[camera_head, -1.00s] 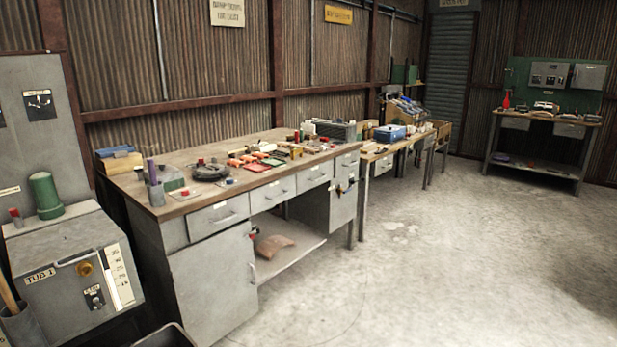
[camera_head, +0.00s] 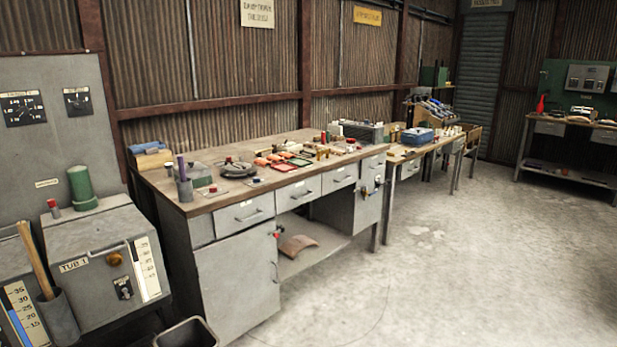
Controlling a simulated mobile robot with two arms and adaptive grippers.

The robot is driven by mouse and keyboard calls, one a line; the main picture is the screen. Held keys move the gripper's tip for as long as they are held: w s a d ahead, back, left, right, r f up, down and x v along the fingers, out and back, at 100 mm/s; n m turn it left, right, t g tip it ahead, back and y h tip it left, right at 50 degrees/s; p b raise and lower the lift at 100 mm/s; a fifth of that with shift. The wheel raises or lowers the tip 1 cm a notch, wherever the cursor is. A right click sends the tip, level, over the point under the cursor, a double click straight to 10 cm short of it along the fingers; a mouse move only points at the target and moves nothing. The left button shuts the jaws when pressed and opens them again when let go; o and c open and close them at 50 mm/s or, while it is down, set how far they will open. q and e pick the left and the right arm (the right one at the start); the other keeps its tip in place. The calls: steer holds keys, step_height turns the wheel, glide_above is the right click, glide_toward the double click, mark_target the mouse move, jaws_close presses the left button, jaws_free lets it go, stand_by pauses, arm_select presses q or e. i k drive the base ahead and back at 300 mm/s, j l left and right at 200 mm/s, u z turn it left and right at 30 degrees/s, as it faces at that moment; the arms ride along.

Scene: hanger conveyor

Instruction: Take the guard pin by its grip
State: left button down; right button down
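I cannot make out for certain which thing is the guard pin. Several small red-topped parts show: one (camera_head: 53,208) stands on the tub cabinet beside a green cylinder (camera_head: 81,188). A small red item (camera_head: 277,233) shows by the bench's lower cabinet door. They are too small to tell whether any has a grip. Neither of my grippers is in view.
The grey cabinet labelled TUB 1 (camera_head: 98,262) stands at left, with a holder of wooden handles (camera_head: 58,317) in front. A bin (camera_head: 187,334) is on the floor at the bottom. More benches line the wall. The concrete floor (camera_head: 450,270) at right is clear.

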mark_target(51, 202)
steer(key=u, duration=0.9)
steer(key=i+u, duration=0.35)
steer(key=i+l+u, duration=0.15)
steer(key=i+u, duration=0.25)
steer(key=i, duration=0.15)
